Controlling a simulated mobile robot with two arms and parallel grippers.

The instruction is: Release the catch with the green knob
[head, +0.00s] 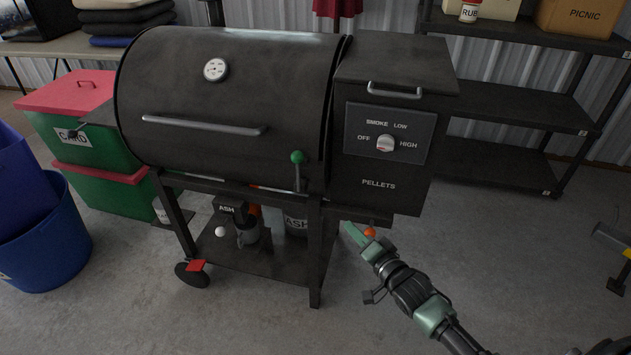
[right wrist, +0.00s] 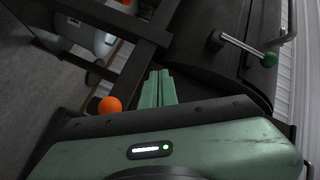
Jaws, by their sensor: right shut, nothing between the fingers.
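The catch (head: 298,179) is a short metal lever on the front of the black pellet grill (head: 220,90), near the right end of its barrel. Its green knob (head: 297,157) is at the top, and the lever stands roughly upright. In the right wrist view the lever (right wrist: 240,45) and green knob (right wrist: 269,60) show at the upper right. My right gripper (head: 347,227) is low, right of the grill's front leg and below the pellet box. Its green fingers (right wrist: 160,76) are shut together and empty, apart from the knob. My left gripper is not in view.
The grill's frame leg (head: 316,262) stands left of my right gripper. An orange ball-like thing (head: 369,232) is close beside the gripper. The pellet box (head: 390,110) overhangs above it. The lid handle (head: 200,125) crosses the barrel. Floor in front is clear.

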